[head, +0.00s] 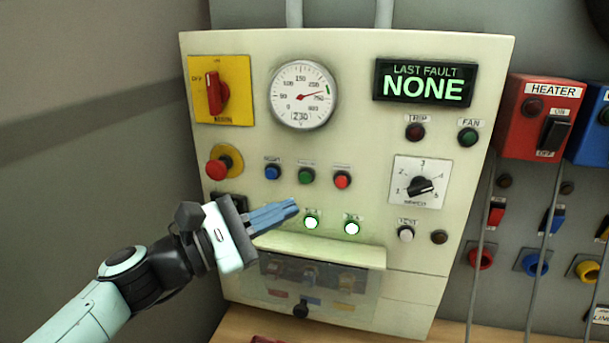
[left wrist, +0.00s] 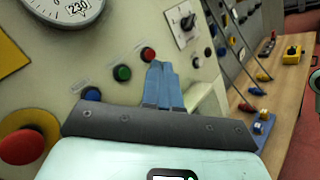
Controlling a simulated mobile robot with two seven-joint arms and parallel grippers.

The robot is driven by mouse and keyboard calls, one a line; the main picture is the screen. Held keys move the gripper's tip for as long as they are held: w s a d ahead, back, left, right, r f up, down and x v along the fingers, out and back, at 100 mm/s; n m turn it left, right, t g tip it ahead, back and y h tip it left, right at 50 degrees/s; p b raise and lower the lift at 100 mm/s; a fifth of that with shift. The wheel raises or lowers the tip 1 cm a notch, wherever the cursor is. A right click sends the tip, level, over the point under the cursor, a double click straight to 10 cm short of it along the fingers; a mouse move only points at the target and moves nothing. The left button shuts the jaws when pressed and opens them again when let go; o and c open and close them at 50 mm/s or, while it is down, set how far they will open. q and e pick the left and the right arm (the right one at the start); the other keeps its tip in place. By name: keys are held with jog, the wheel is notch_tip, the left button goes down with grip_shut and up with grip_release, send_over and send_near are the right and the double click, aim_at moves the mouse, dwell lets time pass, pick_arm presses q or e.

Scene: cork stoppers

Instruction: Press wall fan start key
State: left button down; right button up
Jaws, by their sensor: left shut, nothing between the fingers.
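The cream control panel (head: 300,240) carries a row of a blue button (head: 272,172), a green button (head: 306,176) and a red button (head: 342,180). Below them are two lit green-white keys (head: 311,222) (head: 352,228). Their small labels are unreadable, so I cannot tell which is the fan start key. A dark green lamp (head: 468,137) is labelled FAN. My left gripper (head: 294,206) is shut and empty, its blue fingertips just up and left of the left lit key; contact is unclear. In the left wrist view the fingers (left wrist: 160,66) appear below the red button (left wrist: 148,55). My right gripper is out of view.
A red emergency knob (head: 216,170) and a yellow-plated rotary switch (head: 213,93) are at the panel's left. A clear cover (head: 310,286) with a black knob projects below the lit keys. A red HEATER box (head: 538,115) stands to the right, with cables hanging below.

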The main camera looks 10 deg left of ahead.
aim_at(305, 178)
pick_arm(q)
jog(key=w+p, duration=0.2)
jog(key=w, duration=0.4)
jog(key=shift+w, duration=0.4)
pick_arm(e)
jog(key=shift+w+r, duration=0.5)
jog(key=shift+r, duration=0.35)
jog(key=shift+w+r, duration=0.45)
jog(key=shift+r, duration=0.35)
pick_arm(q)
jog(key=shift+d, duration=0.1)
jog(key=shift+w+p, duration=0.3)
jog(key=shift+w, duration=0.15)
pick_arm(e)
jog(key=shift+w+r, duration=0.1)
